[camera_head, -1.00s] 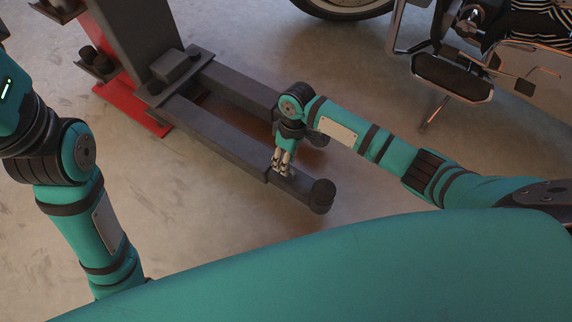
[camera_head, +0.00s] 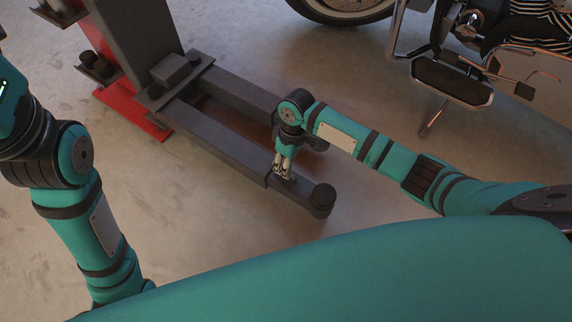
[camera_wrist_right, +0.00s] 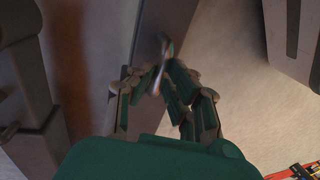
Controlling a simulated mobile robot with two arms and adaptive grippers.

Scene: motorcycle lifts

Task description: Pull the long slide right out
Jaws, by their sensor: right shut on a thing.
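The long slide (camera_head: 302,188) is the dark grey inner beam of the near lift arm (camera_head: 215,143), with a round black pad (camera_head: 323,195) on its end. A short length of it shows out of the thicker outer beam. My right gripper (camera_head: 283,172) is on top of the slide, close to the mouth of the outer beam, with its fingers closed. In the right wrist view, the fingers (camera_wrist_right: 163,85) meet at a small shiny part in front of a grey beam; exactly what they grip is hard to make out. My left arm shows at the left, its gripper out of view.
A second lift arm (camera_head: 238,92) runs parallel behind the near one. The lift post (camera_head: 135,30) with a red base (camera_head: 125,115) stands at the upper left. A motorcycle (camera_head: 450,80) is at the upper right. Bare floor lies beyond the pad.

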